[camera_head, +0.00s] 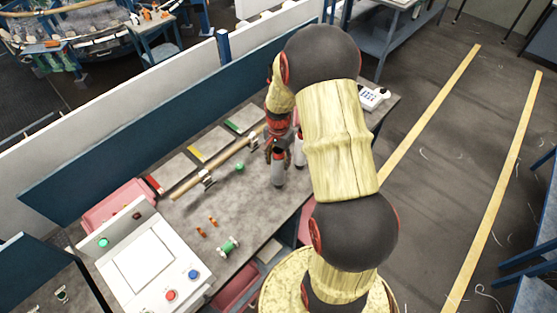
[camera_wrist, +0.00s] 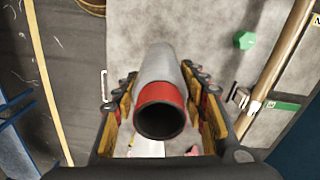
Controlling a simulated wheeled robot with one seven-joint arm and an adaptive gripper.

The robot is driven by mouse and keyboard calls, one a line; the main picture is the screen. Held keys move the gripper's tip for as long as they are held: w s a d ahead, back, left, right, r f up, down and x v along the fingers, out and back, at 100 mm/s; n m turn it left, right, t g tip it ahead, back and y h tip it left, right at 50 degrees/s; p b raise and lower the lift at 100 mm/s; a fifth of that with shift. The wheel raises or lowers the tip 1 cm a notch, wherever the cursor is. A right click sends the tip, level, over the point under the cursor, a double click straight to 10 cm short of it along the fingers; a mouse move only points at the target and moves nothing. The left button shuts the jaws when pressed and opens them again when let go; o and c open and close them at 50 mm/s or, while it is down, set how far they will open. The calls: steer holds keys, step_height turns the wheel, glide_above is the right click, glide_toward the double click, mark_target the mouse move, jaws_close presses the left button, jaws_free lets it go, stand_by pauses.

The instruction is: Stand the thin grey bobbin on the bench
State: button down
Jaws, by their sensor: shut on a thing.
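The thin grey bobbin (camera_head: 278,173) is held in my gripper (camera_head: 279,146) over the right part of the grey bench (camera_head: 262,208). It looks about upright, its lower end over the bench top. I cannot tell whether it touches the bench. In the wrist view the bobbin (camera_wrist: 164,68) is a grey tube with a red band and a dark hollow end towards the camera. The two fingers of my gripper (camera_wrist: 160,86) stand on either side of it, shut on it. The bobbin's far end is hard to make out.
A green hexagonal piece (camera_head: 240,167) lies left of the bobbin. Behind it a wooden rod (camera_head: 220,167) rests on brackets. A green-ended spool (camera_head: 228,247) and small orange pegs (camera_head: 212,221) lie nearer the control panel (camera_head: 150,265). A white phone (camera_head: 373,97) sits at the far right.

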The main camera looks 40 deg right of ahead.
steer(key=shift+f+b, duration=0.3)
steer(key=shift+f, duration=0.2)
steer(key=c, duration=1)
jaws_free()
step_height(320, 180, up, 12)
steer(key=shift+r, duration=0.1)
steer(key=shift+n, duration=0.3)
